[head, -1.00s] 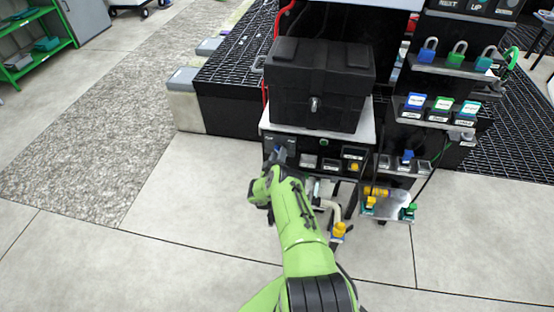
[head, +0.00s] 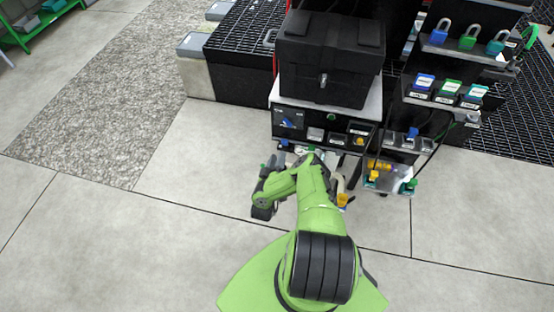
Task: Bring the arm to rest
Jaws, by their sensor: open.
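My green arm (head: 318,210) reaches forward from the bottom of the head view and is bent back toward my body. My gripper (head: 262,212) is the dark end at the left of the arm, over bare floor and in front of the control panel. It is apart from the panel and nothing shows in it. Its fingers are small and partly hidden by the wrist.
To the right are padlocks (head: 468,38), labelled tags (head: 447,90) and a tray with yellow and green valves (head: 376,177).

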